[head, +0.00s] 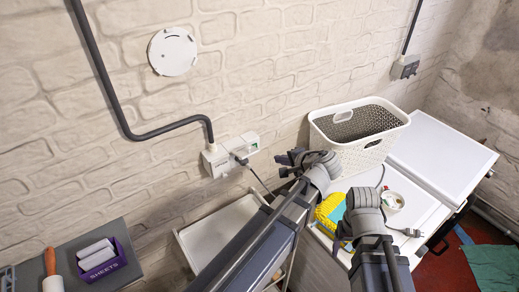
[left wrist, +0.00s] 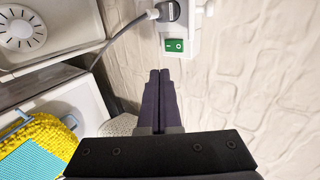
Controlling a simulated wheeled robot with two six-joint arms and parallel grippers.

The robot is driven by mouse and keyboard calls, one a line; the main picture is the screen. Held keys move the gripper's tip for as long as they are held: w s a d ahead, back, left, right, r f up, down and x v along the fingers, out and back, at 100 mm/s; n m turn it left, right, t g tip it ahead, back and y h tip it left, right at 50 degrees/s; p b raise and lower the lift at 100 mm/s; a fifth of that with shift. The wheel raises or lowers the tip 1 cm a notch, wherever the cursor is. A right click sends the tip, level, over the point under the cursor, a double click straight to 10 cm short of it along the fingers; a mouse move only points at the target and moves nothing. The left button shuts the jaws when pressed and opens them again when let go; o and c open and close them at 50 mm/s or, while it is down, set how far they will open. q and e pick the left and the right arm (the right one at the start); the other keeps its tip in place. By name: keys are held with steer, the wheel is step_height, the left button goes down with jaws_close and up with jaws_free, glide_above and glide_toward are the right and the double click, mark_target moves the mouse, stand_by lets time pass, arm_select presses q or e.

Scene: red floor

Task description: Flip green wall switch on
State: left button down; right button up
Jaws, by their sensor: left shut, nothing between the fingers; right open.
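The green switch (left wrist: 174,45) is a small green rocker with white marks, set in a white wall unit (left wrist: 186,22). Its on or off position cannot be told. In the head view the switch (head: 252,147) is tiny, on the right part of the wall unit (head: 230,154). My left gripper (left wrist: 160,74) is shut and empty, its dark fingertips pointing at the wall just below the switch in the left wrist view. Contact is not visible. In the head view my left gripper (head: 284,164) is right of the unit. My right gripper (head: 340,238) is open, above the white counter.
A plug with a grey cable (left wrist: 166,12) sits beside the switch. A purple box (head: 102,262) is at lower left.

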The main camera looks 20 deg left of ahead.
arm_select(q)
steer(key=shift+f, duration=0.1)
steer(key=a+r+b+x, duration=0.1)
steer(key=b+x, duration=0.5)
steer(key=x, duration=0.7)
steer(key=shift+w+r, duration=0.15)
steer(key=shift+w, duration=0.25)
steer(key=shift+a, duration=0.15)
steer(key=shift+a, duration=0.15)
steer(key=shift+r, duration=0.1)
steer(key=shift+w+r+p, duration=0.1)
steer(key=shift+r+p, duration=0.5)
steer(key=shift+r, duration=0.05)
